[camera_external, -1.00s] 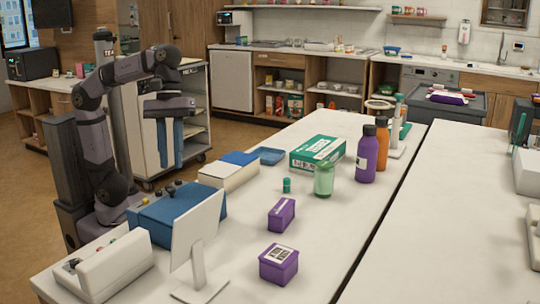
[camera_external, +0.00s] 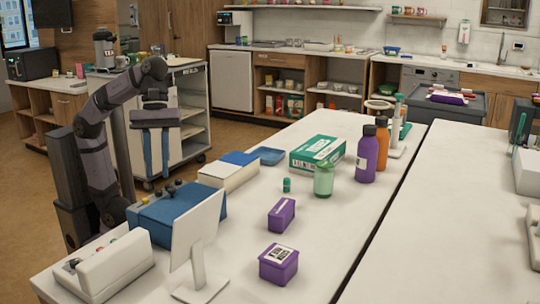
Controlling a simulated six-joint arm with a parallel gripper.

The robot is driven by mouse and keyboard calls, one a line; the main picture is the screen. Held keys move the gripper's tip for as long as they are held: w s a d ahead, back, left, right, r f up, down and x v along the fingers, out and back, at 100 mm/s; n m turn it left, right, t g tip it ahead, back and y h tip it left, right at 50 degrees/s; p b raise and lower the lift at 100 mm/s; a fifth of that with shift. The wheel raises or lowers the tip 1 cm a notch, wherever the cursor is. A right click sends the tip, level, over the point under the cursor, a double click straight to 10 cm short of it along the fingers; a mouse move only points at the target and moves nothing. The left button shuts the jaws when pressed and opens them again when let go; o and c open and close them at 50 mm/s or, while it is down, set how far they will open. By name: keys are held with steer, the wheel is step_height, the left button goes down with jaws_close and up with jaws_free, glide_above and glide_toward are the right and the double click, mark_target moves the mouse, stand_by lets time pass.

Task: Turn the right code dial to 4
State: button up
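A blue box (camera_external: 190,222) stands at the near left of the table, with several small dark and yellowish knobs (camera_external: 156,194) along its top. I cannot tell which knob is the right code dial, and no numbers are readable. My gripper (camera_external: 156,176) hangs above and behind the box, fingers pointing down. Its two blue fingers are apart with nothing between them, and it does not touch the knobs.
A white panel on a stand (camera_external: 192,240) partly hides the box's right side. A white device (camera_external: 105,268) sits at the front left. A blue-and-white box (camera_external: 229,172), purple boxes (camera_external: 282,213) and bottles (camera_external: 367,155) stand farther right. Bare tabletop lies between them.

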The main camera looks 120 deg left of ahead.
mark_target(159, 193)
steer(key=shift+b+x, duration=0.7)
steer(key=shift+x, duration=1.2)
jaws_close()
steer(key=shift+r+p, duration=0.1)
steer(key=shift+p, duration=0.25)
